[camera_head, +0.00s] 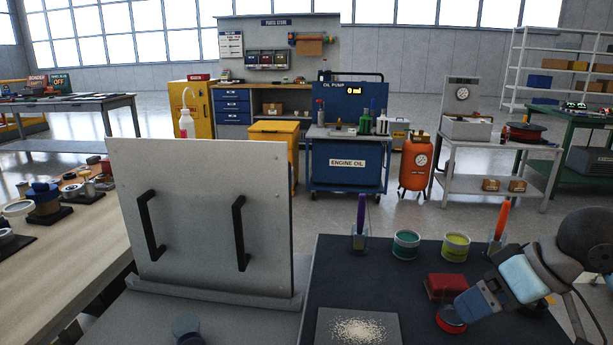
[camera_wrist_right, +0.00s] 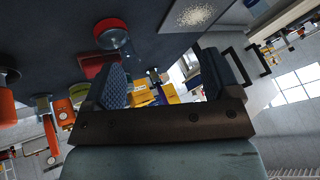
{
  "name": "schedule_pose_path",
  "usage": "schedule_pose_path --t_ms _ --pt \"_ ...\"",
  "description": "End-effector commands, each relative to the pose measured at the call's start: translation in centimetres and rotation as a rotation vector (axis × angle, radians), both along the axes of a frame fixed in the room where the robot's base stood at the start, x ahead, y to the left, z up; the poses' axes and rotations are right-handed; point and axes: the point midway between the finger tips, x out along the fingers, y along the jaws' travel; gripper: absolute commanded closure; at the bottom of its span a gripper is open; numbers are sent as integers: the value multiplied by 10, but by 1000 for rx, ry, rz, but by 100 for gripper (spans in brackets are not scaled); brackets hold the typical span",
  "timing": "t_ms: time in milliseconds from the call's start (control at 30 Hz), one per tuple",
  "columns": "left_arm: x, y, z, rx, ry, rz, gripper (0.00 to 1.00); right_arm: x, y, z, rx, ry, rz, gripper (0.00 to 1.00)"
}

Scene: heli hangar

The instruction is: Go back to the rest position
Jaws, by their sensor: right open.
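My right gripper (camera_head: 464,308) comes in from the right in the head view, above the dark mat (camera_head: 400,275) at the front right. In the right wrist view its two fingers (camera_wrist_right: 163,75) stand apart with nothing between them. A round red thing with a dark part (camera_head: 450,319) is at the fingertips in the head view; in the right wrist view it (camera_wrist_right: 113,34) lies beyond the fingers, outside the gap. A red block (camera_head: 445,287) lies just behind it. My left gripper is not in view.
A pale upright panel (camera_head: 200,200) with two black handles stands left of the mat. A teal tin (camera_head: 405,245), a yellow-green tin (camera_head: 456,247), a purple-handled tool (camera_head: 361,213) and an orange-handled tool (camera_head: 502,220) line the mat's back. A plate with pale grains (camera_head: 358,329) lies in front.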

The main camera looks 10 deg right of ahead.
Motion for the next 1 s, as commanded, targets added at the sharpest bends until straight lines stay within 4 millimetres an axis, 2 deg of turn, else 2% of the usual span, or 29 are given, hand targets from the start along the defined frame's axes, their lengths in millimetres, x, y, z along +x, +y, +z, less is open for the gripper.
schedule_pose_path --t_ms 33,100,167,233,300,367,400,467,500,533,600,700,867,1000 --pt "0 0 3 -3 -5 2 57 -13 29 -11 163 123 -24 18" --pt "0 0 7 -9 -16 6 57 -37 73 -18 439 372 -96 18" --pt "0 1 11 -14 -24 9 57 -57 106 -15 670 640 -176 18" --pt "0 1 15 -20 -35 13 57 -76 136 -4 906 991 -278 18" --pt "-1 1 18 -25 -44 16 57 -89 155 11 1098 1381 -384 18" --pt "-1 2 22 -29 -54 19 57 -93 165 24 1225 1745 -470 18" --pt "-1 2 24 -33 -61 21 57 -93 168 31 1286 2003 -522 18" --pt "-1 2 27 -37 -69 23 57 -89 170 38 1334 2411 -589 18" --pt "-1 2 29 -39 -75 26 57 -85 169 39 1334 2695 -621 18" --pt "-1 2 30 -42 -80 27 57 -81 168 37 -1221 -2706 592 18" --pt "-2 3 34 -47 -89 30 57 -72 165 28 -850 -2435 454 18" --pt "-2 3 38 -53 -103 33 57 -63 163 6 -428 -2073 268 18" --pt "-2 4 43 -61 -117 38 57 -62 168 -35 63 -1562 10 18" --pt "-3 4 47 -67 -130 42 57 -73 180 -69 397 -1144 -192 18"
